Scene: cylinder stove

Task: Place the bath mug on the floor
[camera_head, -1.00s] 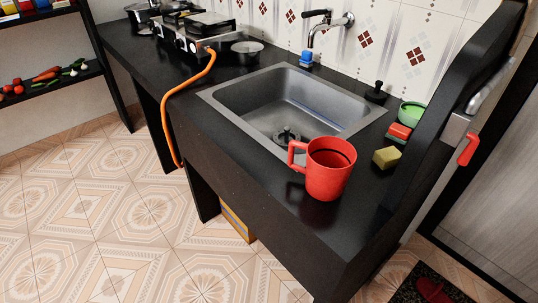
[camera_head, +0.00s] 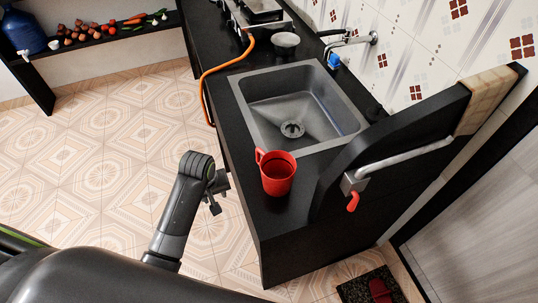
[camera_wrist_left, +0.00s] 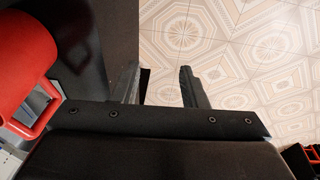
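The red bath mug (camera_head: 277,178) stands upright on the black counter (camera_head: 236,147) near its front edge, beside the sink, with its handle toward the upper left. In the left wrist view the mug (camera_wrist_left: 24,58) is large and partly cut off at the left edge. My left gripper (camera_head: 216,192) is beside the counter's front side, left of the mug and apart from it. In the left wrist view its two fingers (camera_wrist_left: 160,86) are spread with nothing between them, over the tiled floor (camera_wrist_left: 222,40). My right gripper is not in view.
The sink (camera_head: 300,107) lies behind the mug. A dark curved panel with a metal handle (camera_head: 405,157) rises to the right. An orange hose (camera_head: 205,92) hangs over the counter's front edge. Open tiled floor (camera_head: 110,170) lies left of the counter. A dark mat (camera_head: 358,290) lies at lower right.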

